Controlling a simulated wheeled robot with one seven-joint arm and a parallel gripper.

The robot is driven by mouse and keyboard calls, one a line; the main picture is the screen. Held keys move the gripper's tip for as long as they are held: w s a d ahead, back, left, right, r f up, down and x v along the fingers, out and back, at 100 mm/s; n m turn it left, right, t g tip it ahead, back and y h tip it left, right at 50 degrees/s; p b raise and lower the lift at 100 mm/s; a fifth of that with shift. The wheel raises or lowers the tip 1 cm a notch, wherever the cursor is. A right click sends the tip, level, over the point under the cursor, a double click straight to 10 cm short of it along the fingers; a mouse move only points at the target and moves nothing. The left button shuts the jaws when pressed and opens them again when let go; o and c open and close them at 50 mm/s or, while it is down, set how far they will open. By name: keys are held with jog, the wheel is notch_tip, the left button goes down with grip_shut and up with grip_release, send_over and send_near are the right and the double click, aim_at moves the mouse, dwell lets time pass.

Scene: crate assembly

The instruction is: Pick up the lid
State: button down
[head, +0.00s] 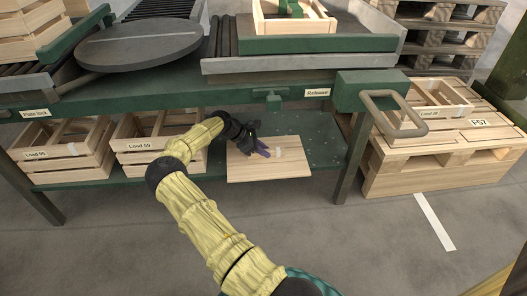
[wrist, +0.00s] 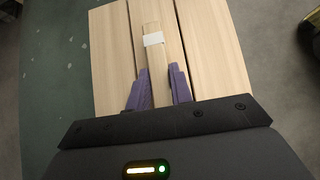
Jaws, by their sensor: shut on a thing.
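The lid (head: 238,170) is a flat board of light wooden planks at the bench's green lower shelf, partly over its front edge. In the wrist view the lid (wrist: 205,50) has a raised wooden bar with a white band (wrist: 153,39) along its middle. My gripper (head: 266,153) is over the middle of the lid. In the wrist view its purple fingers (wrist: 158,88) stand on either side of the bar and are shut on it. I cannot tell whether the lid rests on the shelf or is just clear of it.
Two slatted crates (head: 70,153) stand on the lower shelf to the left. A green bench top (head: 200,93) with a turntable (head: 140,45) overhangs the shelf. A bench leg (head: 354,160) and a crate on a pallet (head: 440,165) are to the right. The floor in front is clear.

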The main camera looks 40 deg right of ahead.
aim_at(274, 150)
jog(key=shift+r+p, duration=0.35)
jog(key=shift+r, duration=0.35)
notch_tip(274, 150, up, 2)
jog(key=shift+d+r+p, duration=0.1)
jog(key=shift+p, duration=0.8)
jog(key=s+a+p, duration=0.4)
jog(key=s, duration=0.3)
jog(key=s+a+p, duration=0.5)
jog(key=s, duration=0.3)
jog(key=shift+s+a+f, duration=0.2)
jog(key=shift+a+f, duration=0.1)
jog(key=shift+f, duration=0.15)
